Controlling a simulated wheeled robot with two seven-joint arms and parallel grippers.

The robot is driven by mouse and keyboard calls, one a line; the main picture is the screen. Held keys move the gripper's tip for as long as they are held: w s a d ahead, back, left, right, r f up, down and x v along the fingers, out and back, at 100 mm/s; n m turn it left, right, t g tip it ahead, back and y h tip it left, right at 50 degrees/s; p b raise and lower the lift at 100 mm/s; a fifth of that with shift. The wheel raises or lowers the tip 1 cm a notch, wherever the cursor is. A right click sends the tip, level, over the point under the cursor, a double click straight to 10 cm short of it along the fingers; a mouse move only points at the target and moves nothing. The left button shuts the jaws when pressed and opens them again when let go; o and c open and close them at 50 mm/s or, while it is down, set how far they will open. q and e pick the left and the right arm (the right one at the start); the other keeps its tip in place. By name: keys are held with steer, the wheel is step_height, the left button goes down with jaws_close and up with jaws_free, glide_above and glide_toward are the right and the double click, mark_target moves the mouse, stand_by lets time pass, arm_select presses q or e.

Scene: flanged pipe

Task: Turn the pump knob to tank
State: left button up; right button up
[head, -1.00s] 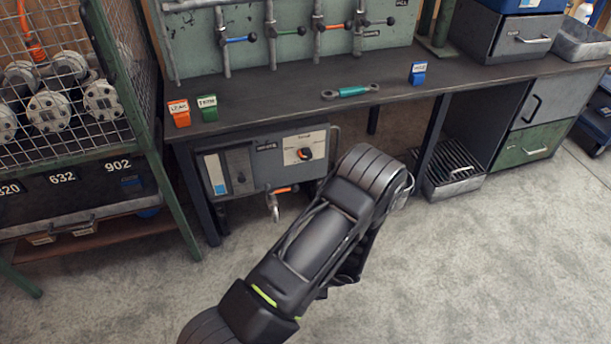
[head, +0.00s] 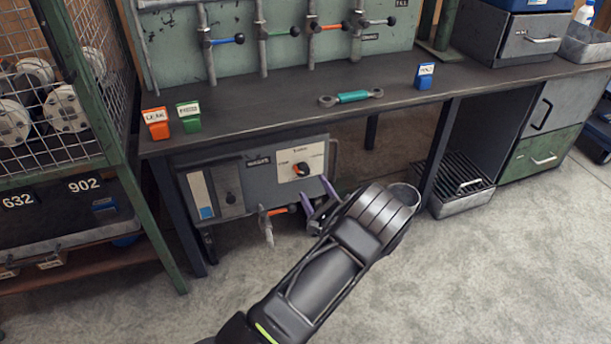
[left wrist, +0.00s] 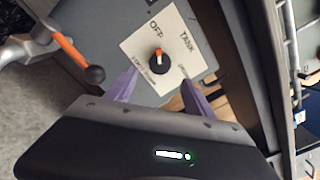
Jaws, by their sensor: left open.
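The pump knob (head: 301,169) is black with an orange-and-white pointer and sits on a pale plate on the grey pump box under the bench. In the left wrist view the knob (left wrist: 156,64) points up toward the printed OFF, with TANK to the upper right and a blurred label at lower left. My left gripper (head: 315,191) is open, just below and in front of the plate. In the wrist view its purple fingers (left wrist: 159,74) are spread either side of the knob's lower side, with no contact visible. My right gripper is not in view.
An orange-handled valve (head: 277,211) sticks out below the box, left of my gripper. A wire cage rack (head: 90,150) stands at left.

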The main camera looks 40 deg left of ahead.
mark_target(305, 173)
arm_select(q)
steer(key=b+x, duration=0.2)
steer(key=x, duration=0.4)
steer(key=shift+w+a+f, duration=0.15)
steer(key=shift+w+a, duration=0.05)
steer(key=shift+a, duration=0.15)
steer(key=shift+w+a+b, duration=0.25)
steer(key=shift+a+b, duration=0.05)
steer(key=shift+c, duration=0.3)
jaws_close()
